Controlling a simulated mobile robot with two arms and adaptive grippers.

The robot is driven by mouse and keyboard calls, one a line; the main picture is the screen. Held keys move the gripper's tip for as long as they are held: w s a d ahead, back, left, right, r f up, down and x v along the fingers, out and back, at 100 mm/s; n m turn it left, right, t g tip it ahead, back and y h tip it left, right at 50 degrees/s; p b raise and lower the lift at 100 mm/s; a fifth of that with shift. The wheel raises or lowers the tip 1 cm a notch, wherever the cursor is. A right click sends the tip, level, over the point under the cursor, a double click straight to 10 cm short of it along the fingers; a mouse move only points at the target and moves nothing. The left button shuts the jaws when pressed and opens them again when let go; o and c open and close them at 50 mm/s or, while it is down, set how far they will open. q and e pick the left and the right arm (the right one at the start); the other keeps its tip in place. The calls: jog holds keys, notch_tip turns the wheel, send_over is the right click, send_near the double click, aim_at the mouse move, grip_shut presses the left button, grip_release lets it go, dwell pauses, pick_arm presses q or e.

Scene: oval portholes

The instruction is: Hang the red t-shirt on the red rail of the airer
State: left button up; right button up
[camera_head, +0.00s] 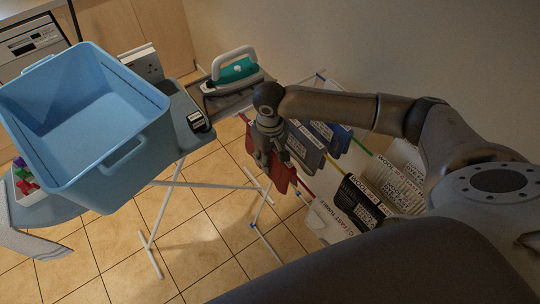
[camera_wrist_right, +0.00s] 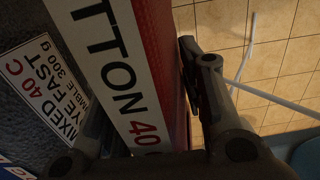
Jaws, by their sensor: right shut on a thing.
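The red t-shirt (camera_head: 284,174) hangs below my right gripper (camera_head: 268,158) in the head view. In the right wrist view the gripper (camera_wrist_right: 192,85) is shut on the red t-shirt (camera_wrist_right: 172,40), which bears a white label reading "…TTON 40". The red rail (camera_head: 305,187) of the airer shows beside the shirt, in line with it. I cannot tell whether the shirt rests on the rail, since the gripper and the cloth hide that place. My left gripper is not in view.
Grey (camera_head: 306,146), blue (camera_head: 331,136), black (camera_head: 358,204) and white labelled garments hang close by on the airer. A blue basket (camera_head: 120,165), an iron (camera_head: 235,70) and an ironing board (camera_head: 60,207) stand to the left.

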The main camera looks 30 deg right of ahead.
jog(key=o, duration=1.2)
notch_tip(320, 180, up, 12)
